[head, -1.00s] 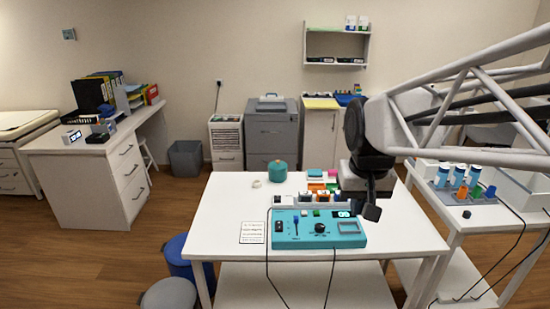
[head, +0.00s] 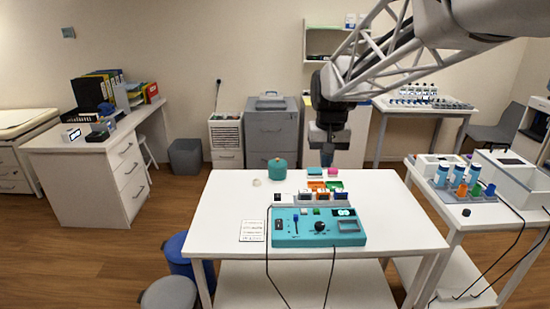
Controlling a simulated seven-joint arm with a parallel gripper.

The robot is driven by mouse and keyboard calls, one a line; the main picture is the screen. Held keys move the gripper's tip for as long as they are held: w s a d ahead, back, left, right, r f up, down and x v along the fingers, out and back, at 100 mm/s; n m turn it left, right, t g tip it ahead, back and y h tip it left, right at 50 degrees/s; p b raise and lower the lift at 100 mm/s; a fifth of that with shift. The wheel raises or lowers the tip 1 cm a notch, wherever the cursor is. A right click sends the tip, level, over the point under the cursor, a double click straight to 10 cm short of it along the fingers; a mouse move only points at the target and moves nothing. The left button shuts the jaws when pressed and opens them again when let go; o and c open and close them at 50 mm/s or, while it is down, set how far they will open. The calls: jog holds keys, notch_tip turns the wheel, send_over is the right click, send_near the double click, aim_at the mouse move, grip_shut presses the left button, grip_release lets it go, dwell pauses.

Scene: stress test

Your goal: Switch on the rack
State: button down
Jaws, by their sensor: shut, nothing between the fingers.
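A teal control box (head: 300,239) lies at the front of the white table. Its top carries a black rocker switch (head: 278,226) at the left, a blue lever (head: 296,222), a black round knob (head: 320,227), a small green button (head: 316,211) and a lit display (head: 345,212). A row of small white, orange and green pieces (head: 317,195) stands just behind it; I cannot tell whether this is the rack. The switch positions are too small to read. My gripper (head: 327,161) is shut and empty, pointing down above the table's back edge, apart from everything.
A teal round pot (head: 277,170) and a white ring (head: 256,183) stand at the back left of the table. A printed card (head: 252,231) lies left of the box. Dark cables hang off the front. A side table (head: 462,211) with bottles stands at the right.

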jog(key=w+a+f+g, duration=0.1)
jog(key=w+a+f, duration=0.2)
jog(key=w, duration=0.6)
jog(key=w+a+f, duration=0.2)
jog(key=w+f, duration=0.1)
jog(key=w, duration=0.6)
jog(key=g, duration=0.1)
send_over(278, 197)
jog(key=w, duration=0.2)
notch_tip(278, 197, down, 12)
jog(key=shift+a+f, duration=0.1)
jog(key=shift+f, duration=0.1)
jog(key=f, duration=0.4)
jog(key=s+f, duration=0.1)
jog(key=f, duration=0.4)
jog(key=s+f, duration=0.1)
jog(key=f, duration=0.3)
jog(key=shift+f, duration=0.35)
